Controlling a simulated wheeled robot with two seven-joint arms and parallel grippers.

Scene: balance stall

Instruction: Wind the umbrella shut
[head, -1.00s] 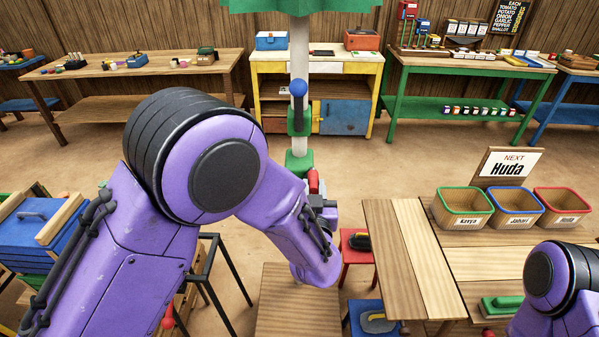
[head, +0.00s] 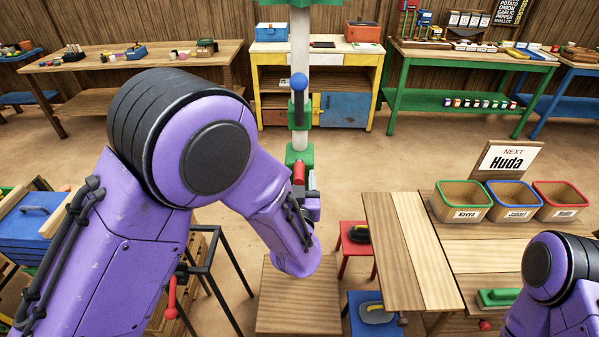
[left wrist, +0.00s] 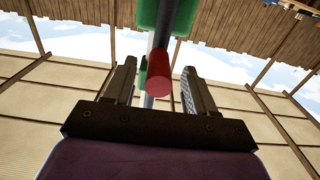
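The umbrella's white pole (head: 299,60) stands upright in the middle of the head view, with only the edge of its green canopy (head: 300,2) at the top. A blue-knobbed lever (head: 298,85) sits on a green fitting of the pole. Lower down is a green housing (head: 299,154) with a red crank handle (head: 299,174). My left gripper (head: 311,190) is beside this handle. In the left wrist view the red handle (left wrist: 159,80) lies between the spread fingers of my left gripper (left wrist: 158,85), with gaps on both sides. My right gripper is out of view.
A small wooden table (head: 300,300) stands below my left gripper.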

